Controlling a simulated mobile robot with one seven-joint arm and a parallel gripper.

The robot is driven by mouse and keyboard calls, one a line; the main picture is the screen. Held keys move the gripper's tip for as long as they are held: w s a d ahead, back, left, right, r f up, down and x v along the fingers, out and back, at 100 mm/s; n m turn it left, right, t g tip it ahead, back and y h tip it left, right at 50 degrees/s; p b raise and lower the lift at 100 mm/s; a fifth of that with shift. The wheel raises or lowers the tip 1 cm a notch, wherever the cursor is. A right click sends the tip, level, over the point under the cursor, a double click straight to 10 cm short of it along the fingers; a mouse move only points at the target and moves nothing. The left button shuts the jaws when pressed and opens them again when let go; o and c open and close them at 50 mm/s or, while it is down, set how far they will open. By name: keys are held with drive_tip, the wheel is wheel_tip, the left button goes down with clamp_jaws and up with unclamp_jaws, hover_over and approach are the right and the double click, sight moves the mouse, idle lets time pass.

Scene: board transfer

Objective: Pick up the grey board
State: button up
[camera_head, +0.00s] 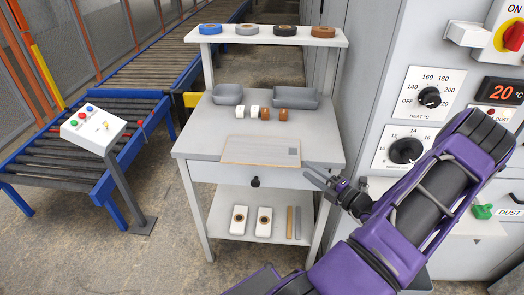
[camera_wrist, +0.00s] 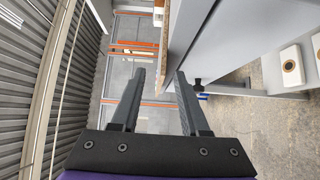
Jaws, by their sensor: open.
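The grey board (camera_head: 258,150) is a thin flat panel with brownish edges, lying on the front part of the white workbench (camera_head: 196,146) in the head view. Its front edge is close to the bench's front edge.
Grey trays (camera_head: 290,98), small white and brown blocks and a shelf with tape rolls (camera_head: 265,31) stand behind the board. A machine with dials (camera_head: 412,115) is on the right. A roller conveyor (camera_head: 80,135) and control box (camera_head: 93,126) are on the left.

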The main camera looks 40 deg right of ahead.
drive_tip(key=w, duration=0.4)
drive_tip(key=shift+w+a+f, duration=0.25)
drive_tip(key=shift+w+a, duration=0.05)
drive_tip(key=shift+w, duration=0.1)
drive_tip(key=shift+c, duration=0.3)
clamp_jaws()
idle(0.8)
